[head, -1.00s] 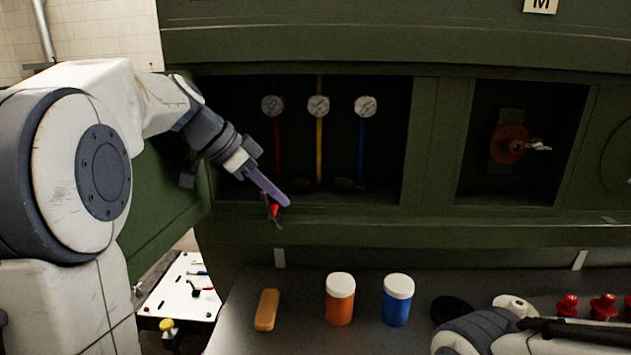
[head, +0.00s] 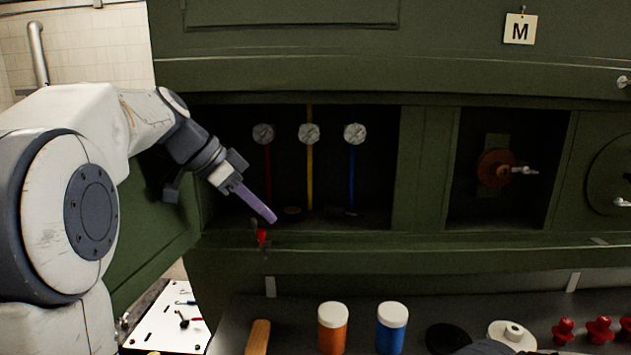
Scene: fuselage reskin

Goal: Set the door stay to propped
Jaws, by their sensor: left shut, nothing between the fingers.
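A small lever with a red part (head: 261,236) and dark ends sits at the front lower edge of the open bay, on the left. It looks like the door stay, but its setting is too small to read. A green panel (head: 150,215), seemingly the bay's door, stands swung out at the left, partly behind my left arm. My left gripper (head: 272,216) is shut and empty, its purple fingers pointing down and right. The fingertips appear just above and right of the red lever, with a small gap in the picture. My right gripper is not in view.
The bay holds three gauges (head: 309,133) on red, yellow and blue lines. A rust-coloured valve (head: 497,168) sits in the right recess. Below, a dark bench (head: 285,320) carries an orange jar (head: 332,330), a blue jar (head: 391,330) and red knobs (head: 599,330).

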